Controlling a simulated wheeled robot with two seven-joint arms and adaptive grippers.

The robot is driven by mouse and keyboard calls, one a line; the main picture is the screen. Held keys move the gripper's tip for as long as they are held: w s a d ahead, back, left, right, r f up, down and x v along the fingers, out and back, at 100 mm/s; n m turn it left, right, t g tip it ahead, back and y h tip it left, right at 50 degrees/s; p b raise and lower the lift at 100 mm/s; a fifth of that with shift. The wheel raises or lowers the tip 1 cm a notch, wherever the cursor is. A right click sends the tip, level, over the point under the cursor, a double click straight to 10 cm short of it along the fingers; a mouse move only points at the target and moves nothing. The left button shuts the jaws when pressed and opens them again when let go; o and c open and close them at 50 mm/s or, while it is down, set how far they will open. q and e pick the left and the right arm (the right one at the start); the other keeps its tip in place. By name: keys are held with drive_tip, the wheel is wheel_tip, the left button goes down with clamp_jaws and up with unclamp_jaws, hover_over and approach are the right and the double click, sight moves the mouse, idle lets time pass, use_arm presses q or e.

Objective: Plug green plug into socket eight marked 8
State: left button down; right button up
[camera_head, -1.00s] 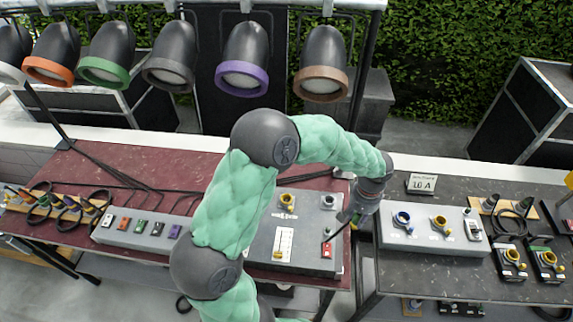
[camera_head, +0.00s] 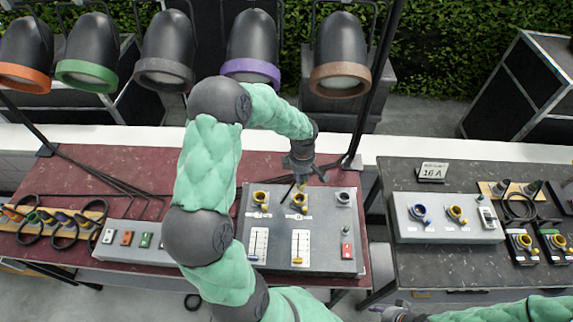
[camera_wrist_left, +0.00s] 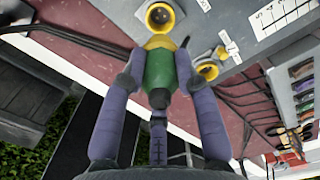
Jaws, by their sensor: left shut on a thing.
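My left gripper (camera_head: 302,170) hangs above the grey control box (camera_head: 322,232). In the left wrist view its two purple fingers (camera_wrist_left: 158,78) are shut on the green plug (camera_wrist_left: 158,72), which has a yellow front end. A yellow-ringed socket (camera_wrist_left: 160,17) is just beyond the plug's tip; I cannot tell whether they touch. Another yellow-ringed socket (camera_wrist_left: 208,71) is to its right. In the head view the box shows two yellow sockets, left (camera_head: 260,197) and middle (camera_head: 299,200), and a grey one (camera_head: 343,198). Their labels are unreadable. Part of my right arm (camera_head: 500,311) shows at bottom right.
Several coloured plugs with cables (camera_head: 60,219) lie on a rack at the left. A button box (camera_head: 136,241) stands beside the control box. The right table holds another socket box (camera_head: 445,226) and a sign reading 16 A (camera_head: 432,173). Lamps (camera_head: 250,48) hang behind.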

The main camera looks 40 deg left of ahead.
use_arm(q)
drive_tip(key=shift+d, duration=0.2)
drive_tip(key=shift+d+f, duration=0.1)
drive_tip(key=shift+d, duration=0.05)
drive_tip(key=shift+a+f+b, duration=0.2)
drive_tip(key=shift+f+b, duration=0.3)
drive_tip(key=shift+f, duration=0.4)
drive_tip(key=shift+f+b, duration=0.5)
drive_tip(key=shift+f, duration=0.85)
drive_tip(key=shift+f, duration=0.1)
drive_tip(key=shift+f+b, duration=0.2)
drive_tip(key=shift+b, duration=0.35)
drive_tip(key=shift+f+b, duration=0.3)
drive_tip(key=shift+b, duration=0.25)
drive_tip(key=shift+f+b, duration=0.15)
drive_tip(key=shift+b, duration=0.6)
